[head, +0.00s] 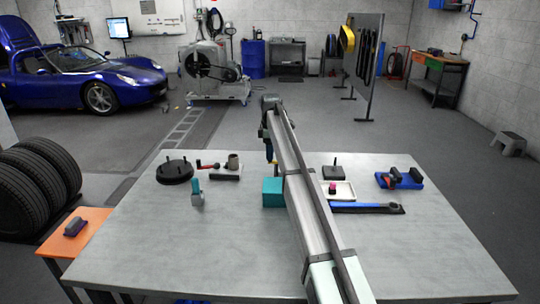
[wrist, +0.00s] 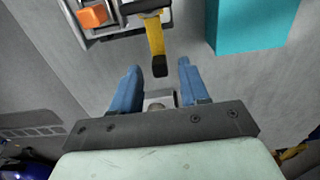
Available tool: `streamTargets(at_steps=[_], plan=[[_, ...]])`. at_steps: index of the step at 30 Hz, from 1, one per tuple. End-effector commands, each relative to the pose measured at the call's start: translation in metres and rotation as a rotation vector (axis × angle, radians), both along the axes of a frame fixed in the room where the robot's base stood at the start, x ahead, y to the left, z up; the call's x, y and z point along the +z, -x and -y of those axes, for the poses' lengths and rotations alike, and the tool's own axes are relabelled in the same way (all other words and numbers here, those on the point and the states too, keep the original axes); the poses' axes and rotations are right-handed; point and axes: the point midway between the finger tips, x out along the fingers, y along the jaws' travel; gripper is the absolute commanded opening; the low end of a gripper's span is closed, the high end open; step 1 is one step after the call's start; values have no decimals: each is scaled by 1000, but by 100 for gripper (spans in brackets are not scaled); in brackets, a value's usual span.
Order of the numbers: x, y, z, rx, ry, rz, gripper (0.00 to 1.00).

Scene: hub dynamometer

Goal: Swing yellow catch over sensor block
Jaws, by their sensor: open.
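The yellow catch (wrist: 156,38) is a narrow bar with a black tip, at the top middle of the wrist view. It runs down from a dark pivot on a grey metal fixture (wrist: 122,24). My gripper (wrist: 158,68) is open, with its two blue fingers on either side of the catch's black tip in the picture. I see no contact between fingers and catch. An orange block (wrist: 92,16) sits on the fixture at left; I cannot tell whether it is the sensor block. In the head view my arm hides most of the fixture.
A teal block (wrist: 252,25) stands close to the right of the catch; it also shows in the head view (head: 272,193). A black disc (head: 174,172) and a teal clamp (head: 197,193) are left on the table, a wrench (head: 370,208) right. The table's front is clear.

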Motion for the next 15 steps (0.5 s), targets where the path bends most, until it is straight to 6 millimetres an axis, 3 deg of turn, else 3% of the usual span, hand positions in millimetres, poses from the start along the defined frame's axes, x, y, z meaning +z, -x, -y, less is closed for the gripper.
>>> streamTargets(at_steps=[6, 15], plan=[[-14, 0, 0, 0, 0, -1, 45], [-16, 0, 0, 0, 0, 0, 45]])
